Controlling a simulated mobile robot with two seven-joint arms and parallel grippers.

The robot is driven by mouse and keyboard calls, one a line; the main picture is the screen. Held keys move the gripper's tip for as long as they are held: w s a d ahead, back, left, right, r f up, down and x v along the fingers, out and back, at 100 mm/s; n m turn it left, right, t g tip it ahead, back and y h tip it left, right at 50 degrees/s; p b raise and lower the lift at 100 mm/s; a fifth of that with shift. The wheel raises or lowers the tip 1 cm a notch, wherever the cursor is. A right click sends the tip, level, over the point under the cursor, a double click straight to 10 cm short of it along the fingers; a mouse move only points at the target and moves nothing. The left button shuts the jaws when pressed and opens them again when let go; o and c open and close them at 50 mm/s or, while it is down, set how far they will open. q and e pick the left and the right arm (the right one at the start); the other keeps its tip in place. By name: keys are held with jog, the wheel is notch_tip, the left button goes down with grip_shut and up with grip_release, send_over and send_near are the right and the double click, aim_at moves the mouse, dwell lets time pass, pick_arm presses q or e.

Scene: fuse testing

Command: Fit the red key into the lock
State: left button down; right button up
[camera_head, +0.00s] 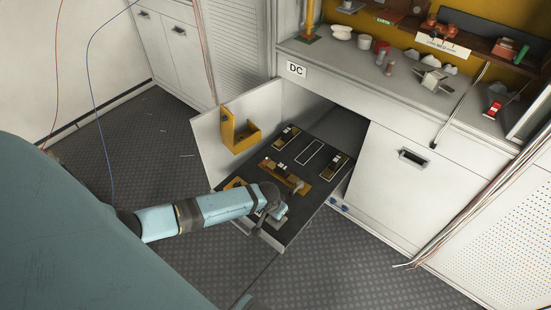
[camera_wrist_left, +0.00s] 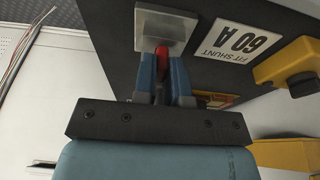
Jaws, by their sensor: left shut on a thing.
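My left gripper (camera_wrist_left: 162,75) is shut on the red key (camera_wrist_left: 162,50). Only a small red part of the key shows between the blue fingertips. The key is at the near edge of a light grey square plate, apparently the lock (camera_wrist_left: 165,25), on the dark panel. I cannot tell whether the key is inside it or only against it. In the head view my left gripper (camera_head: 275,209) is over the front end of the pulled-out dark panel (camera_head: 290,233), and the key is hidden there. My right gripper is not in view.
A "60 A FIT SHUNT" label (camera_wrist_left: 243,40) and a yellow part (camera_wrist_left: 290,63) are beside the plate. An open white door with a yellow holder (camera_head: 240,137) stands left of the panel. A closed cabinet door (camera_head: 392,185) is to the right. The counter above holds several small objects.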

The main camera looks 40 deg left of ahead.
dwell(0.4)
pick_arm(q)
jog(key=c, duration=1.1)
grip_release()
jog(key=shift+r, duration=0.15)
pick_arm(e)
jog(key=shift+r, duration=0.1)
pick_arm(q)
jog(key=p+v, duration=0.3)
jog(key=v, duration=1)
jog(key=shift+r+p, duration=0.3)
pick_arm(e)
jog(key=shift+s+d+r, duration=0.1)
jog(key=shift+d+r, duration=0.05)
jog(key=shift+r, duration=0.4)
pick_arm(q)
jog(key=shift+s, duration=0.1)
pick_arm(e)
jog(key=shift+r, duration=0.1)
